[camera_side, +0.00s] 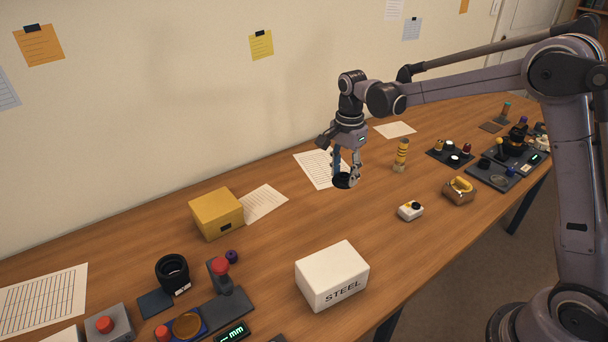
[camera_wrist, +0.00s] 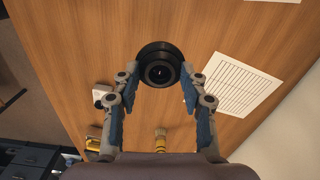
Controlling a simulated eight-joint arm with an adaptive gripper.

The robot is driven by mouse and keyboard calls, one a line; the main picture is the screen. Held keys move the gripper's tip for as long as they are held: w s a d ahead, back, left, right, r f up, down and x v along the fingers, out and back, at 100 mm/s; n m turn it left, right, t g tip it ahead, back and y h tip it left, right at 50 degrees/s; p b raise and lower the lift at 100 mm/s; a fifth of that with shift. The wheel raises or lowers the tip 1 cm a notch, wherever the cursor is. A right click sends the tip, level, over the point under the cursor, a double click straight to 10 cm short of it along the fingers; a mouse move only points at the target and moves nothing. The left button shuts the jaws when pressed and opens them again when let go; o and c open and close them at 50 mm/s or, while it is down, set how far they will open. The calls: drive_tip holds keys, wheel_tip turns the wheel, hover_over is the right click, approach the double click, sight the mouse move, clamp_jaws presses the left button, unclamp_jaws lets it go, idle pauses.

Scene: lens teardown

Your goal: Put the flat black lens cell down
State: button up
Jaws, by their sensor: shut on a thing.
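The flat black lens cell (camera_side: 344,182) is a round dark disc at the tips of my gripper (camera_side: 346,174) in the side view. In the wrist view the lens cell (camera_wrist: 159,70) shows as dark rings around a glossy centre, between the two blue-padded fingers of my gripper (camera_wrist: 160,83). My gripper is shut on it and points down over the wooden table. I cannot tell whether the cell touches the table or hangs just above it.
Bare wood lies left and in front of the cell.

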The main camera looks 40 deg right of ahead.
drive_tip(key=s+d+n, duration=0.1)
drive_tip(key=s+d, duration=0.1)
drive_tip(key=d, duration=0.7)
drive_tip(key=s+d+n, duration=0.1)
drive_tip(key=s+d, duration=0.1)
drive_tip(key=d, duration=0.6)
hover_over(355, 192)
wheel_tip(355, 192, down, 7)
drive_tip(key=shift+a+r, duration=0.1)
drive_tip(key=shift+r, duration=0.05)
drive_tip(key=shift+f, duration=1.95)
drive_tip(key=shift+f, duration=0.15)
drive_tip(key=o, duration=1.2)
drive_tip(key=shift+c, duration=0.2)
